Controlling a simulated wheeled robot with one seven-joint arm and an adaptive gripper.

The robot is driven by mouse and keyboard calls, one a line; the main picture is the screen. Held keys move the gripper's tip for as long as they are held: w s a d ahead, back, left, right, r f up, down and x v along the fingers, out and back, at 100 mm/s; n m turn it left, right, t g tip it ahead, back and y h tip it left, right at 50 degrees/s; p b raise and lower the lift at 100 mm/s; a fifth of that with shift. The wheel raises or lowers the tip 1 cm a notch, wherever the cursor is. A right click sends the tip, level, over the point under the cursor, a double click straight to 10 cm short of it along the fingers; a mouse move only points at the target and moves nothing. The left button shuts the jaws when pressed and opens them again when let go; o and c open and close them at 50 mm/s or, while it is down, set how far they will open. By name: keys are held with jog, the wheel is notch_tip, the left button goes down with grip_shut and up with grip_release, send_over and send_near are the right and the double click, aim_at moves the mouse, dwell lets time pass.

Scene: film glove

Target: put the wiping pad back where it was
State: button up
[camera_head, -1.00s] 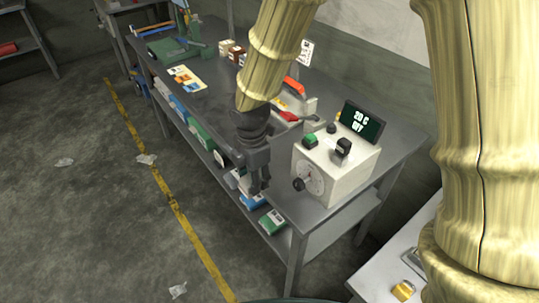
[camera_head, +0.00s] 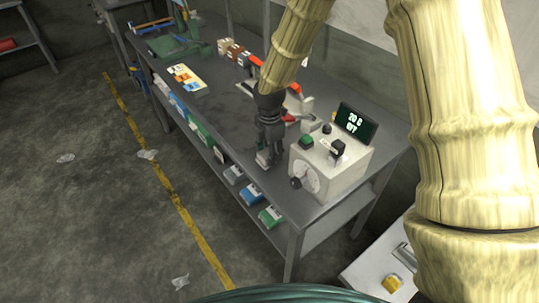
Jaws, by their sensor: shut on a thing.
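My gripper (camera_head: 267,148) points down over the workbench, just left of the white control box. It is shut on a small pale piece, which I take to be the wiping pad (camera_head: 263,160). Only a little of the pad shows below the fingers. It is low at the bench top, but I cannot tell whether it touches the surface.
The white control box (camera_head: 318,172) with a dial, buttons and a dark display (camera_head: 360,122) stands close to the right of my gripper. Red-handled equipment (camera_head: 292,117) is behind it. Boxes (camera_head: 251,193) fill the lower shelf.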

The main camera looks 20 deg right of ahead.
jog(key=shift+w+f+p, duration=0.1)
jog(key=shift+f+p, duration=0.3)
jog(key=shift+f, duration=0.8)
jog(key=shift+r, duration=0.1)
jog(key=o, duration=0.5)
jog(key=shift+f, duration=0.2)
jog(key=shift+c, duration=0.2)
jog(key=o, duration=0.4)
jog(key=shift+o, duration=0.2)
jog(key=shift+r+b, duration=1.85)
jog(key=shift+r, duration=4.35)
